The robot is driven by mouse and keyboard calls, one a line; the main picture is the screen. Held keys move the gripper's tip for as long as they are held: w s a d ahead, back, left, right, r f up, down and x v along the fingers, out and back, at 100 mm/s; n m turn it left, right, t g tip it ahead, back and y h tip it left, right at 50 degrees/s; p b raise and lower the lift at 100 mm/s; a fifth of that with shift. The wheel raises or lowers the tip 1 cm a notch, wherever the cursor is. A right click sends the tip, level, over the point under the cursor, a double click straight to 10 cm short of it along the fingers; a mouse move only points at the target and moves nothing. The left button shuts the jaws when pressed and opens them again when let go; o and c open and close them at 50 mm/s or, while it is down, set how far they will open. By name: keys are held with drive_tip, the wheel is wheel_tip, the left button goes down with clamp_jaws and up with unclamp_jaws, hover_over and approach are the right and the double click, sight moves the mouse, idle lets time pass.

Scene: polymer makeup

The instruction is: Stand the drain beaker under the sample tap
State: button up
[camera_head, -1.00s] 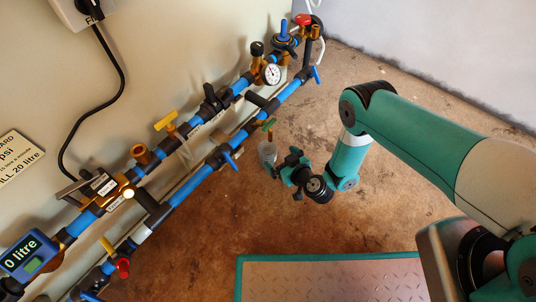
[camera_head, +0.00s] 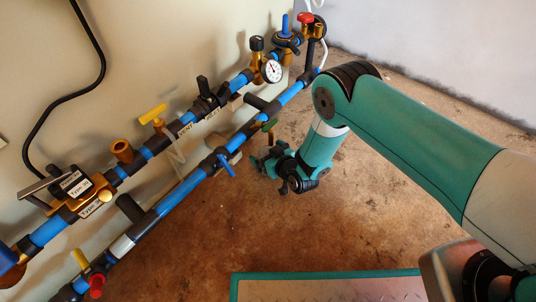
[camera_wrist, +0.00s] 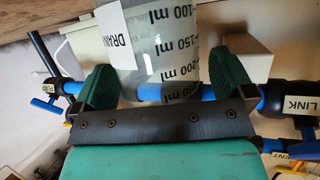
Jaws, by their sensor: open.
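In the wrist view, the drain beaker (camera_wrist: 155,58) is clear plastic with dark ml marks and a white DRAIN label. It shows between the two green fingers of my gripper (camera_wrist: 165,85), which are apart. The left finger overlaps its edge; a gap shows towards the right finger. In the head view, my gripper (camera_head: 268,163) is low beside the lower blue pipe, just below a green-handled tap (camera_head: 269,125) with a brass stem. I cannot make out the beaker there. No readable label confirms which tap is the sample tap.
Two blue pipe runs (camera_head: 190,184) with valves and a gauge (camera_head: 271,71) line the wall on the left. A blue-handled valve (camera_head: 226,165) sits left of my gripper. The brown floor (camera_head: 200,245) is open in front. A green-edged metal plate (camera_head: 330,288) lies at the bottom.

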drive_tip(key=c, duration=1)
drive_tip(key=o, duration=1)
drive_tip(key=shift+p+v, duration=8.7)
drive_tip(key=shift+p, duration=0.8)
drive_tip(key=shift+w+r, duration=0.15)
drive_tip(key=shift+r, duration=0.05)
